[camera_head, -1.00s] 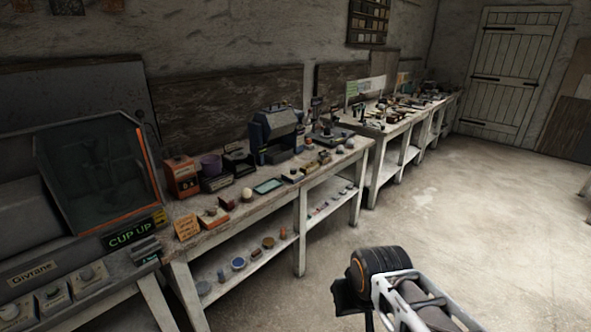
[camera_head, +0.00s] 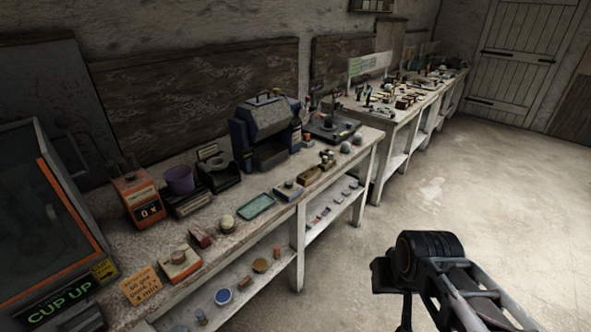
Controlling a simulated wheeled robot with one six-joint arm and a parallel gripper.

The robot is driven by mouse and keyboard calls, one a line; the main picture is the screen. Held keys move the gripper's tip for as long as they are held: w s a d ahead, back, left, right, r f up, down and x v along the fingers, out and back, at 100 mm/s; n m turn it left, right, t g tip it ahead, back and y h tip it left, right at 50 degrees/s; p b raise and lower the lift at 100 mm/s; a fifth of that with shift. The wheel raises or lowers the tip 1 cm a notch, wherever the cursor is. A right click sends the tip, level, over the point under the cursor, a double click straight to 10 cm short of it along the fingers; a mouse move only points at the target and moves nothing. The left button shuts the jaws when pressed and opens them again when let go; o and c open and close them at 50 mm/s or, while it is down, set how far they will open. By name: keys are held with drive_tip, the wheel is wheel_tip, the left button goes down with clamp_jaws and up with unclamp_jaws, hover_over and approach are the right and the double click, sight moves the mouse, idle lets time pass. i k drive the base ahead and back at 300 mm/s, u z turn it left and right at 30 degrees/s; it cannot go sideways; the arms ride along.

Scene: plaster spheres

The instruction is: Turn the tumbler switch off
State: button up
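I cannot pick out the tumbler switch for certain. A small orange-sided box with a knob-like top (camera_head: 180,264) sits near the bench's front edge, at the lower left. A dark blue machine with an open front (camera_head: 267,135) stands at the back of the bench. Any switch on these is too small to make out. Part of my arm, with a black round joint, shows at the lower right, over the floor and apart from the bench. My gripper's fingers do not show.
The long bench (camera_head: 118,250) holds a purple cup (camera_head: 180,180), a green tray (camera_head: 257,206) and an orange note card (camera_head: 141,286). A cabinet with a "CUP UP" sign (camera_head: 60,303) stands at left. Open floor (camera_head: 440,190) lies to the right.

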sight(288, 183)
drive_tip(key=u, duration=0.35)
drive_tip(key=i, duration=1)
drive_tip(key=u, duration=0.9)
drive_tip(key=i, duration=0.35)
drive_tip(key=u, duration=0.15)
